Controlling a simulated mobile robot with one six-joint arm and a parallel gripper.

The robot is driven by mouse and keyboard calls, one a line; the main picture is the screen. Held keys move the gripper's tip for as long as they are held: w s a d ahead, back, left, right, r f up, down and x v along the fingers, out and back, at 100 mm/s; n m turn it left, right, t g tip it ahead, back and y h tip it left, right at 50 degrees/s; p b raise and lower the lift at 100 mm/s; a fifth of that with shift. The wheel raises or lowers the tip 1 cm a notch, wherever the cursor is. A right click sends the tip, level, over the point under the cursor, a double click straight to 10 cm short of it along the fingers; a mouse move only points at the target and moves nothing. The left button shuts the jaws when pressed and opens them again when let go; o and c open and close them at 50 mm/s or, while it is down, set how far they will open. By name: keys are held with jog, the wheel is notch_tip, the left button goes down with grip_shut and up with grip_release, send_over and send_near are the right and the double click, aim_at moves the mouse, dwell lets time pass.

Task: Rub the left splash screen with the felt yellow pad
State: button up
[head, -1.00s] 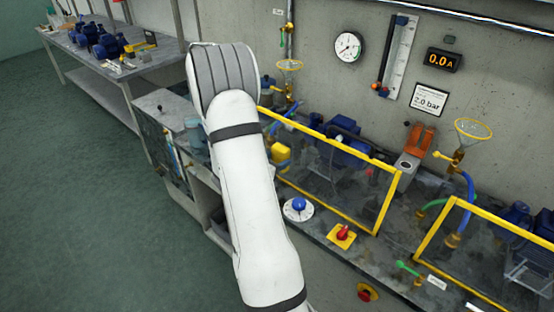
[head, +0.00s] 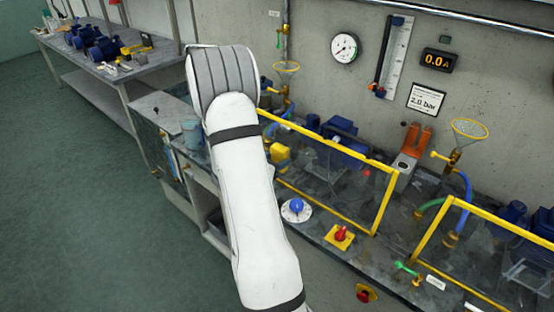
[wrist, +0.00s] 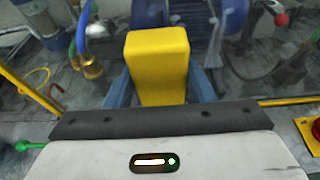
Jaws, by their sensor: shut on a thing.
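The yellow pad (wrist: 158,65) stands upright between the blue-grey fingers of my gripper (wrist: 160,90) in the wrist view. The gripper is shut on it. The left splash screen (head: 386,203) is a clear pane in a yellow frame, right of my arm in the head view. In the wrist view, a yellow frame edge (wrist: 30,92) shows at the left, and a blue pump shows behind the pad. My white arm hides the gripper in the head view. I cannot tell whether the pad touches the pane.
A red switch on a yellow plate (head: 340,236) and a blue knob on a white disc (head: 297,207) sit before the screen. A green-handled valve (head: 408,271) is to the right, near a second yellow-framed screen (head: 436,225). A side bench (head: 100,60) stands far left.

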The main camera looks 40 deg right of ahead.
aim_at(302, 164)
jog(key=shift+d, duration=0.35)
jog(key=shift+s+f+b, duration=0.1)
jog(key=shift+s+b, duration=0.45)
jog(key=shift+s, duration=0.1)
jog(key=shift+s+b, duration=0.5)
jog(key=shift+s, duration=0.75)
jog(key=shift+s+d+b, duration=0.15)
jog(key=shift+s+b, duration=0.45)
jog(key=shift+s, duration=0.35)
jog(key=shift+s+d+b, duration=0.15)
jog(key=shift+s+b, duration=0.45)
jog(key=shift+s, duration=0.3)
jog(key=shift+w, duration=0.15)
